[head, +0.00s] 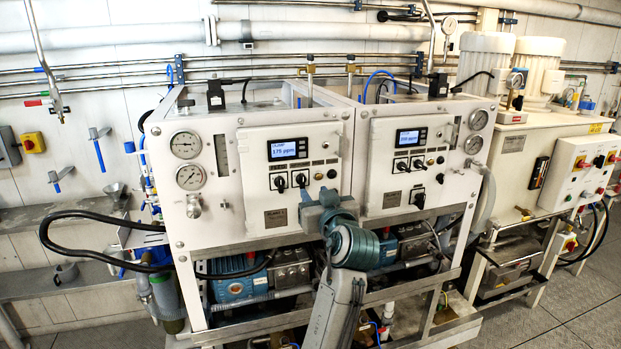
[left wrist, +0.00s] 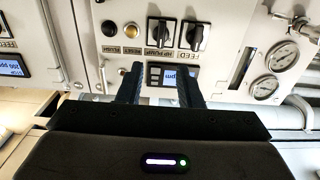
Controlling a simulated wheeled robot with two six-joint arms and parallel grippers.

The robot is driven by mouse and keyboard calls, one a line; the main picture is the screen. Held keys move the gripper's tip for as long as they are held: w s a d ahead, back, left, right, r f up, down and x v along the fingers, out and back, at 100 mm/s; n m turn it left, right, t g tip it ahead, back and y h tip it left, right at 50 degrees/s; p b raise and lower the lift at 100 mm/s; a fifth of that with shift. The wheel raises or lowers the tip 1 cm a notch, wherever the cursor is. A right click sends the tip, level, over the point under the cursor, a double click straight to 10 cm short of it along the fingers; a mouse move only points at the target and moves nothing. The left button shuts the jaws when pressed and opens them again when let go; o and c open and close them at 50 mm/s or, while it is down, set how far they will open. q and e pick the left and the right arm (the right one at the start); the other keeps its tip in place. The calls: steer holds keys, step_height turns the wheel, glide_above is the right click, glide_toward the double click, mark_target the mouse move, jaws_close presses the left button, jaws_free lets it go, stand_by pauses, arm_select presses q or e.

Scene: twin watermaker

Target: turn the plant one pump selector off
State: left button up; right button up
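The plant one panel (head: 252,185) is the left white panel in the head view. Its two black selectors, feed (head: 280,183) and HP pump (head: 301,179), sit below the display. In the left wrist view, which shows the panel upside down, the HP pump selector (left wrist: 160,32) and feed selector (left wrist: 195,33) are side by side above the fingers. My left gripper (head: 326,198) is in front of the panel's lower right part. In the wrist view its fingers (left wrist: 159,86) are apart, with nothing between them; the display (left wrist: 172,75) shows behind. My right gripper is not in view.
A black button (left wrist: 109,28) and an amber button (left wrist: 132,31) are beside the HP pump selector. The plant two panel (head: 385,185) stands to the right in the head view. Pressure gauges (head: 187,160) are at the left. A metal frame holds blue pumps (head: 232,283) below.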

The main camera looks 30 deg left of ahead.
mark_target(303, 178)
arm_select(q)
steer(key=p+x, duration=0.3)
steer(key=x, duration=0.5)
steer(key=shift+w+a+r+p, duration=0.1)
steer(key=shift+w+a+p, duration=0.05)
steer(key=shift+a+p, duration=0.15)
steer(key=shift+w+a, duration=0.3)
steer(key=shift+w, duration=0.05)
